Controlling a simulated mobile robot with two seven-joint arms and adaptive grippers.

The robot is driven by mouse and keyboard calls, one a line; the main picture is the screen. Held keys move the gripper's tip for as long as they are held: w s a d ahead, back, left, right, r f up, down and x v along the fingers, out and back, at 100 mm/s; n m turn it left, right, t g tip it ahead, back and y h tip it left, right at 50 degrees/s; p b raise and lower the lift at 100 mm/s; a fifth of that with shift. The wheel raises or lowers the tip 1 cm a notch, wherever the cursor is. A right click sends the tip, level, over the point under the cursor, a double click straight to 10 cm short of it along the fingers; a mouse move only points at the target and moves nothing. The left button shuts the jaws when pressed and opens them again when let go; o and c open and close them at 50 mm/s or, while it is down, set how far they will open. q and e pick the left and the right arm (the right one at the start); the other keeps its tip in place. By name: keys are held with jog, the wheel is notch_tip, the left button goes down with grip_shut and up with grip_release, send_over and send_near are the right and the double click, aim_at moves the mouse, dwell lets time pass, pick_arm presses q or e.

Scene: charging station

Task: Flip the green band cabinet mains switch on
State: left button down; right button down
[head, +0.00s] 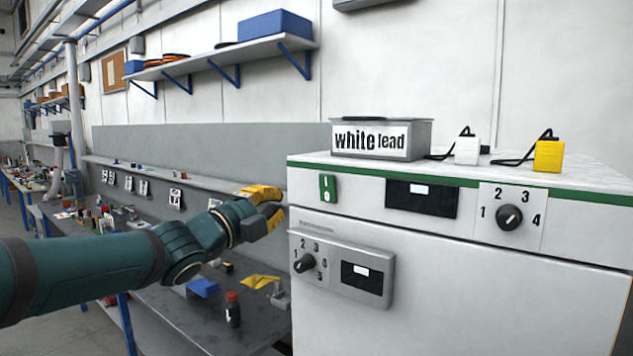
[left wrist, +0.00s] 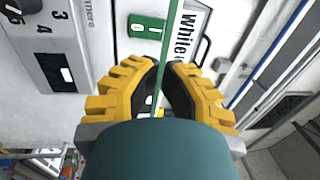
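The mains switch (head: 328,189) is a green rocker marked I above 0 at the upper left of the white cabinet front (head: 450,290), just below the green band (head: 375,172). Which half is pressed in, I cannot tell. It also shows in the left wrist view (left wrist: 147,27), beyond the fingertips and lying sideways. My left gripper (head: 281,208), with yellow fingers, is left of the switch and apart from it. In the left wrist view its fingers (left wrist: 163,68) have a narrow gap between them, with nothing held. My right gripper is not in view.
A lower grey panel (head: 378,307) with a knob juts from the cabinet. Another knob (head: 509,217) is at the right. A "white lead" box (head: 420,141) and white and yellow plugs (head: 549,156) stand on top. A cluttered workbench (head: 190,325) is at the left.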

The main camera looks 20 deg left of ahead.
aim_at(322, 177)
pick_arm(q)
jog(key=p+x, duration=0.3)
jog(key=x, duration=1.1)
jog(key=shift+a, duration=0.1)
jog(key=shift+w, duration=0.1)
jog(key=shift+w, duration=0.2)
jog(key=shift+r+b, duration=0.2)
jog(key=shift+b, duration=0.1)
